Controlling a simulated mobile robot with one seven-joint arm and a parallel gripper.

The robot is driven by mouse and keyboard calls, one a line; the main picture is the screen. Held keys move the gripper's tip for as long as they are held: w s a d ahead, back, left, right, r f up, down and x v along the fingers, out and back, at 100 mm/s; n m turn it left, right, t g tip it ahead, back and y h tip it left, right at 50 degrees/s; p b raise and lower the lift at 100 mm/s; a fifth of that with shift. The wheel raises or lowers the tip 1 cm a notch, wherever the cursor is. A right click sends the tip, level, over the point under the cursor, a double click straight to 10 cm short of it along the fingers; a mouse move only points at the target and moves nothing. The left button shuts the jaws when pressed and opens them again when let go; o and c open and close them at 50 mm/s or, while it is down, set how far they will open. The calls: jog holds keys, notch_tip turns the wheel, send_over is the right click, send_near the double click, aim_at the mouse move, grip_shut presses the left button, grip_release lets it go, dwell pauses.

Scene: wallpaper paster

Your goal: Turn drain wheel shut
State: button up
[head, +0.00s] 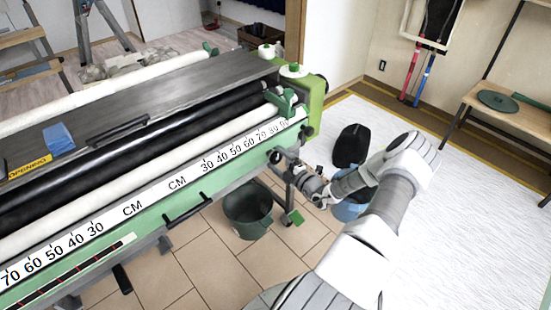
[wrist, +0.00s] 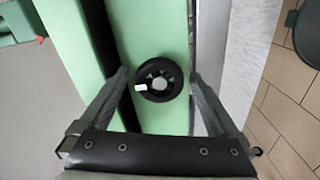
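The drain wheel (wrist: 174,91) is a small black spoked handwheel with a white mark on its left side. It sits on the green frame of the wallpaper paster (head: 150,208), in the middle of the wrist view. My gripper (wrist: 160,77) is open, one finger on each side of the wheel, with a small gap visible on both sides. Whether the fingers are level with the wheel in depth I cannot tell. In the head view my gripper (head: 280,157) is at the right end of the paster's front, and the wheel cannot be made out there.
A dark green bucket (head: 248,212) stands on the tiles below the paster's right end. A blue bucket (head: 349,209) is partly behind my arm. A black object (head: 351,145) lies on the white sheet (head: 470,210). A wooden bench (head: 515,118) stands at the right.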

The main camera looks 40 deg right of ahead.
jog(key=shift+s, duration=0.1)
jog(key=s+d+p, duration=0.1)
jog(key=s, duration=1.6)
jog(key=shift+d+p, duration=0.2)
jog(key=shift+p, duration=0.1)
jog(key=shift+r, duration=0.1)
